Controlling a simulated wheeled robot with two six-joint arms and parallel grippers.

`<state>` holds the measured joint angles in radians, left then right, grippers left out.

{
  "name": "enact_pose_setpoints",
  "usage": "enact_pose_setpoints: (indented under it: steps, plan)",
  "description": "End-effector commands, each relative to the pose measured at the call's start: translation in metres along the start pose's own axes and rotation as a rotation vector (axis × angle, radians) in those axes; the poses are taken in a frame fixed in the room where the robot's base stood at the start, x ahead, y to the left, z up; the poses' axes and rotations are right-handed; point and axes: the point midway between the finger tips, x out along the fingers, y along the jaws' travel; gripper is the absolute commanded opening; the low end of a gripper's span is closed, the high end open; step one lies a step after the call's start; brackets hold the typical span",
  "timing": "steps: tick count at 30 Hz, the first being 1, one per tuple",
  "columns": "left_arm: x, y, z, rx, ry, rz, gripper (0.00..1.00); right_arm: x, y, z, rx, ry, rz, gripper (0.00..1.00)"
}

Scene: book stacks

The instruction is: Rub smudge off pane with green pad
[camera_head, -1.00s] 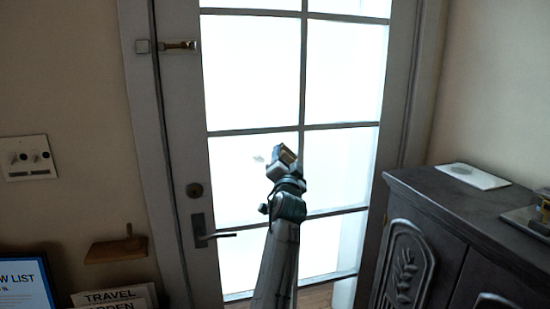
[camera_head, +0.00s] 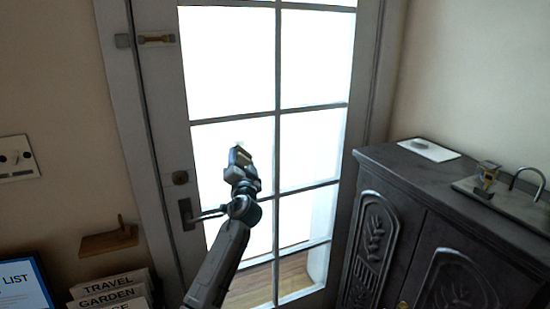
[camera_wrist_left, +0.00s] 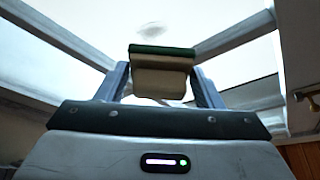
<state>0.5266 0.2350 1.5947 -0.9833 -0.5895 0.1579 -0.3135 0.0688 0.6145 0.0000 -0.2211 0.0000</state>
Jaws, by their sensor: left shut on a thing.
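My left gripper (camera_head: 240,157) is shut on the pad and is raised in front of the glass door. In the left wrist view the pad (camera_wrist_left: 162,64) is a pale block with a green far face, held between the two fingers. The smudge (camera_wrist_left: 155,32) is a faint grey oval on the bright pane, just beyond the pad's green edge. In the head view the pane (camera_head: 210,150) is in the door's left column, above the handle; the gripper covers part of it. I cannot tell whether pad and glass touch. My right gripper is not in view.
A door handle (camera_head: 206,215) sticks out left of my arm. A dark carved cabinet (camera_head: 400,185) stands right, bearing a white sheet (camera_head: 429,150) and a tray (camera_head: 518,205). A small wooden shelf (camera_head: 108,241) and books (camera_head: 108,290) are at lower left.

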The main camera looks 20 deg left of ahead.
Motion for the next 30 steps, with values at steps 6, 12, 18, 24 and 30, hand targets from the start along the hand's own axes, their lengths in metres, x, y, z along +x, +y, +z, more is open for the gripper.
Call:
enact_pose_setpoints:
  steps: [6, 12, 18, 24, 30]
  plan:
    - [0.006, -0.009, 0.010, 0.004, -0.010, -0.009, 0.43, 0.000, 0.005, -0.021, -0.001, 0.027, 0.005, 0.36]
    - [0.025, -0.009, 0.018, 0.005, -0.009, -0.008, 0.43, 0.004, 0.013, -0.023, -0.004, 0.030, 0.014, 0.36]
    - [0.043, -0.008, 0.025, 0.005, -0.009, -0.008, 0.43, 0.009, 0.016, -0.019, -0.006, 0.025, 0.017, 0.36]
    - [0.054, -0.009, 0.030, 0.004, -0.009, -0.008, 0.43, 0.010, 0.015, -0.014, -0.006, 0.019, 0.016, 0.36]
    - [0.056, -0.009, 0.030, 0.003, -0.009, -0.007, 0.43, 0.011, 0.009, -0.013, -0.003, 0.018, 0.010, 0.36]
